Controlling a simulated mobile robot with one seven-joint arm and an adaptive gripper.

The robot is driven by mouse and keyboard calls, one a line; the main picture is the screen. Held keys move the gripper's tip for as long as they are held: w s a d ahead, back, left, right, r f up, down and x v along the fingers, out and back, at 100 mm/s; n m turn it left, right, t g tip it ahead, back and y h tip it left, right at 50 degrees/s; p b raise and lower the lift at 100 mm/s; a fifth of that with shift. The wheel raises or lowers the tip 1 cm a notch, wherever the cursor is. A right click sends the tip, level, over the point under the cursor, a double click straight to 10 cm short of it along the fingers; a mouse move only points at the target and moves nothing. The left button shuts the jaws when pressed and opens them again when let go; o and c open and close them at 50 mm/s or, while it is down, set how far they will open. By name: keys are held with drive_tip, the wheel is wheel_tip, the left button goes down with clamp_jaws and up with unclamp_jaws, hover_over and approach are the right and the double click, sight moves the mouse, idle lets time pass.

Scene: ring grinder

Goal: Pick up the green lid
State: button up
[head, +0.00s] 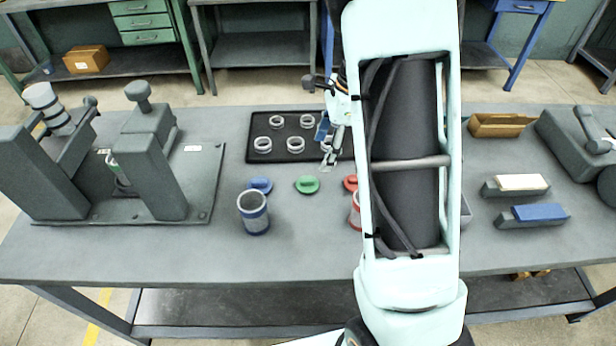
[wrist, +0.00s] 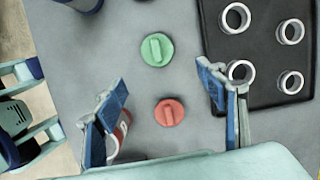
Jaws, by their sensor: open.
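The green lid (head: 307,185) lies flat on the grey table, between a blue lid (head: 260,185) and a red lid (head: 350,183). In the wrist view the green lid (wrist: 157,49) shows whole, with its raised grip bar, ahead of my gripper (wrist: 165,90). The red lid (wrist: 169,112) lies closer, between the lines of the two fingers. My gripper (head: 328,150) is open and empty, above the table near the black tray. In the head view my arm partly hides the red lid and a red-banded cup.
The black tray (head: 254,157) with several metal rings stands behind the lids. A blue-banded cup (head: 253,212) stands in front of the blue lid. A red-banded cup (wrist: 118,135) is beside the left finger. A grey machine (head: 150,160) stands at the left.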

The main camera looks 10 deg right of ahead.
sight(308, 180)
drive_tip(key=shift+m, duration=0.4)
drive_tip(key=x, duration=0.7)
drive_tip(key=a+x, duration=0.1)
drive_tip(key=x, duration=0.3)
drive_tip(key=shift+s+f, duration=0.1)
drive_tip(key=shift+c, duration=0.2)
drive_tip(key=c, duration=0.8)
